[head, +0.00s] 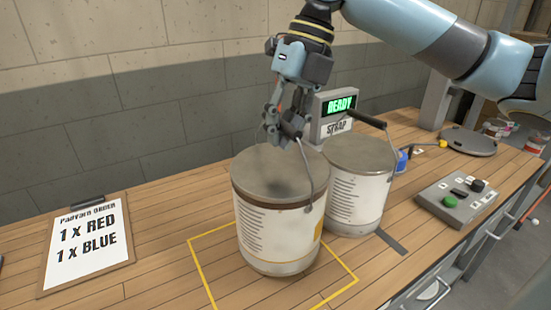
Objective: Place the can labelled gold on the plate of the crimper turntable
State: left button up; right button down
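A large white can (270,228) with a grey lid and a dark rim band is at the middle front. A gold-yellow patch shows on its right side; its label cannot be read. My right gripper (284,132) is above its lid, with the can's wire handle rising into the fingers. The fingers look closed on the handle, whose grip is hidden. Whether the can touches the bench is hard to tell. A flat round grey plate (468,141), perhaps the turntable, lies at the back right. My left gripper is out of view.
A yellow square (215,288) marks the bench. A clipboard (88,250) lies left, a READY display (338,106) stands behind, and a button box (463,203) sits right.

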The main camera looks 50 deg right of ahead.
aim_at(275, 168)
jog(key=shift+f, duration=2.15)
jog(key=shift+w+f, duration=0.1)
jog(key=c, duration=1.5)
grip_release()
